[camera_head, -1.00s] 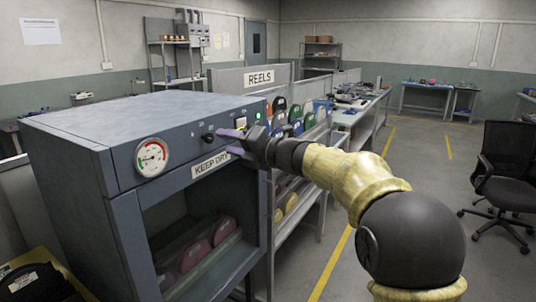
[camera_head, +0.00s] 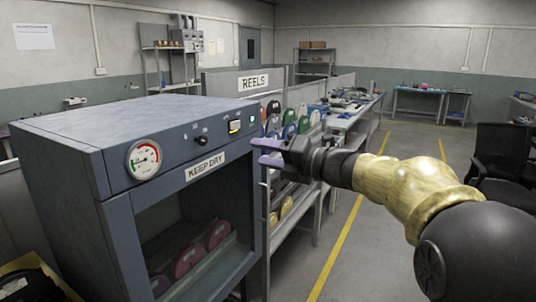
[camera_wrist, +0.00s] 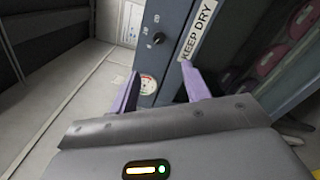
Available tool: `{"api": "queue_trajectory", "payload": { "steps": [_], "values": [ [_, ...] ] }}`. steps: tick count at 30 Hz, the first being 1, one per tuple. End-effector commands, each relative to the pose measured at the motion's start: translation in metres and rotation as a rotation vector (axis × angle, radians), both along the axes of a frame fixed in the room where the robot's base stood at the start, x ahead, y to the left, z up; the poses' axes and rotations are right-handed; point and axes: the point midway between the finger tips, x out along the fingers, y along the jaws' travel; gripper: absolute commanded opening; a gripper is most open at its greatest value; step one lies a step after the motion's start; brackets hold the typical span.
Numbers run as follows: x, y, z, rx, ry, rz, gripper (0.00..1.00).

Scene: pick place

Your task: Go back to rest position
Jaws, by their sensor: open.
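My gripper (camera_head: 268,153) is in front of the right end of the grey-blue dry cabinet's control panel in the head view, with its purple fingers pointing left. The fingers are apart and nothing is between them. In the wrist view the two purple fingers (camera_wrist: 160,92) stand apart, with the cabinet's front panel (camera_wrist: 172,62) beyond them. The cabinet (camera_head: 60,195) has a round gauge (camera_head: 145,159), a dark knob (camera_head: 201,140) and a KEEP DRY label (camera_head: 205,167).
Reels (camera_head: 187,258) stand inside the open cabinet. A rack with colored reels (camera_head: 289,118) stands behind my gripper. A black office chair (camera_head: 500,160) is at the right. The floor with a yellow line (camera_head: 338,245) is clear between rack and chair.

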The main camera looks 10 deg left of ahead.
Motion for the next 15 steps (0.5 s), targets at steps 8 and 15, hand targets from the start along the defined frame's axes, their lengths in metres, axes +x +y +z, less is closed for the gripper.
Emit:
{"api": "queue_trajectory", "payload": {
  "steps": [8, 15],
  "values": [
    [0.025, -0.032, -0.020, 0.143, 0.231, -0.237, 0.48],
    [0.039, -0.119, -0.102, 0.459, 0.752, -0.735, 0.48]
  ]
}}
